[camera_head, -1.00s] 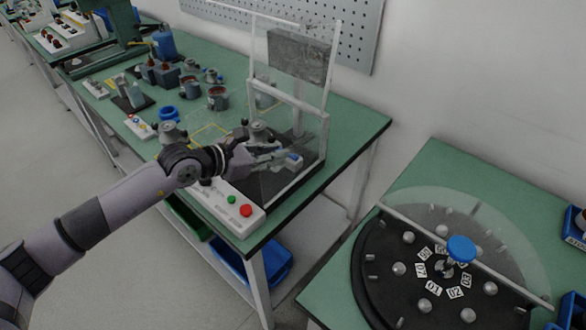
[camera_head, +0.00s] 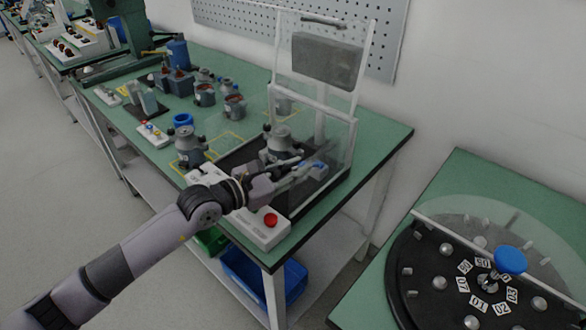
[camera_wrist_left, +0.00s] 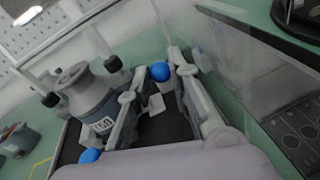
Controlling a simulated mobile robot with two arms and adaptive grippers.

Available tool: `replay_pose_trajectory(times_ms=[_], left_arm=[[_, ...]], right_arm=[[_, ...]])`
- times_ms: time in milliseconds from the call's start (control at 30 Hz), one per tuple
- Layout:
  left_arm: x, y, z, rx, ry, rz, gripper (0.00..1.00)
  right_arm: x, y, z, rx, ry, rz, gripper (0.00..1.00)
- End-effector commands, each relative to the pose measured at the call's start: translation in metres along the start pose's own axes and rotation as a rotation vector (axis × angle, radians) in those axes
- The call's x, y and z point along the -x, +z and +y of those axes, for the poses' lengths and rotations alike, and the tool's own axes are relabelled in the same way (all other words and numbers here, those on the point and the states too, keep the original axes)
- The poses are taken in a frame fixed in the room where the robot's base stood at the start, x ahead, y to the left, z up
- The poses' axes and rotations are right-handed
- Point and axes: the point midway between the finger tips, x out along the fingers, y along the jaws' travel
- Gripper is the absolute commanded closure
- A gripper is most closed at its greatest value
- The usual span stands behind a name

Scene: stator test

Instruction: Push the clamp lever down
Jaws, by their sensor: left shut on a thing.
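The clamp lever shows by its blue end (camera_head: 313,165) inside the test fixture in the head view. In the left wrist view a blue knob (camera_wrist_left: 160,71) sits between my fingertips. My left gripper (camera_head: 293,170) reaches over the fixture's front edge. In the left wrist view my left gripper (camera_wrist_left: 158,68) is shut on the lever at this knob. A grey stator unit (camera_head: 281,146) stands upright in the fixture beside the gripper; it also shows in the left wrist view (camera_wrist_left: 92,100). The lever's lower part is mostly hidden by my fingers. My right gripper is out of view.
A clear guard with a white frame (camera_head: 354,105) rises behind and right of the fixture. A white control box with a red button (camera_head: 270,220) lies in front, partly under my arm. Several motor units stand on the green table to the left. A round dial table (camera_head: 460,285) stands right.

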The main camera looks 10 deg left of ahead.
Motion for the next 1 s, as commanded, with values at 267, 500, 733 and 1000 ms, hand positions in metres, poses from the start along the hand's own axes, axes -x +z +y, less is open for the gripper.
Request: replay_pose_trajectory(times_ms=[267,500,733,1000], left_arm=[[0.0,0.0,-0.001,-0.001,-0.001,-0.001,0.72],[0.001,-0.001,0.0,0.0,-0.001,0.001,0.72],[0.027,-0.002,0.0,-0.002,0.0,0.004,0.72],[0.087,-0.003,-0.001,-0.002,-0.001,0.007,0.72]], right_arm=[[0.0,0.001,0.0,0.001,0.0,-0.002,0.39],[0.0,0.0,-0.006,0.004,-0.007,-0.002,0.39],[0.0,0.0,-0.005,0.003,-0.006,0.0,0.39],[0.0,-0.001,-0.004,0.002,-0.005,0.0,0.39]])
